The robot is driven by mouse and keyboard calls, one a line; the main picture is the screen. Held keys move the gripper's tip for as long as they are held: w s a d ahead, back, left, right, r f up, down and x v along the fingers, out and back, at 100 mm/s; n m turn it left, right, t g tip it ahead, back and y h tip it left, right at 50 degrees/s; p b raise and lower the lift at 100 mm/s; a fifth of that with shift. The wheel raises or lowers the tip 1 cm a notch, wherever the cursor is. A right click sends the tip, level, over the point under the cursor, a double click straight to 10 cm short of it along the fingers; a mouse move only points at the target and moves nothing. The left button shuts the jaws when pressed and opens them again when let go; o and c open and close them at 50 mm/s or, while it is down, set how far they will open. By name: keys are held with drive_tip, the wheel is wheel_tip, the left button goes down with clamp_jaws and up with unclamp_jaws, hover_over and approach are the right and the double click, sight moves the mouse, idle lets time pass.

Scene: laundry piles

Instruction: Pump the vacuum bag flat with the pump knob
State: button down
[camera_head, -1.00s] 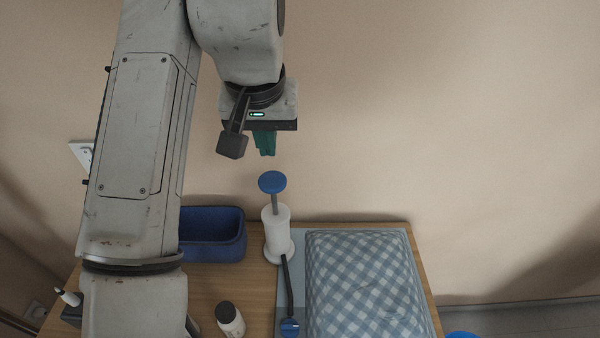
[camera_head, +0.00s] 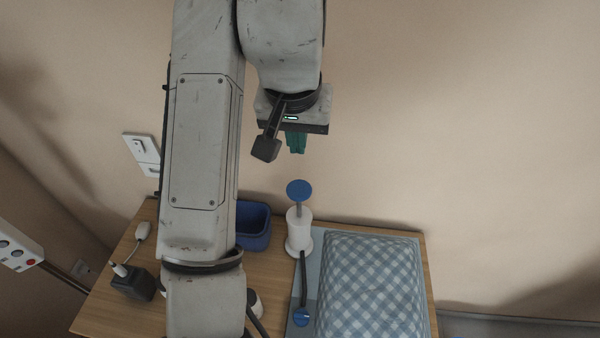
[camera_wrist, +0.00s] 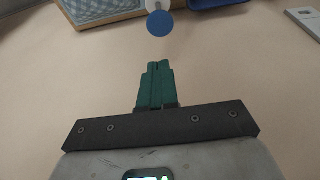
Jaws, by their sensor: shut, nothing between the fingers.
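The white pump (camera_head: 298,232) stands upright on the wooden table, with its round blue knob (camera_head: 299,189) raised on a grey rod. A dark hose runs from the pump to a blue valve (camera_head: 302,317) by the vacuum bag (camera_head: 372,285). The bag is blue-and-white checked and looks puffed up. My gripper (camera_head: 296,150) has green fingers, is shut and empty, and hangs above the knob with a gap between. In the wrist view the shut fingers (camera_wrist: 156,68) point toward the knob (camera_wrist: 160,23), apart from it.
A dark blue bin (camera_head: 256,228) stands left of the pump, partly behind my arm. A black box (camera_head: 133,284) with a white-topped cord lies at the table's left. A bottle is mostly hidden by my arm. Wall switches (camera_head: 142,147) are at left. The space above the bag is clear.

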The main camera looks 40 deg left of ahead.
sight(300, 188)
drive_tip(key=x, duration=0.4)
drive_tip(key=p+x, duration=0.1)
drive_tip(key=x, duration=0.4)
drive_tip(key=s+x, duration=0.1)
drive_tip(key=x, duration=0.3)
drive_tip(key=shift+w+d+f+p, duration=0.2)
drive_tip(key=shift+f+p, duration=0.1)
drive_tip(key=shift+f, duration=0.25)
drive_tip(key=shift+a, duration=0.1)
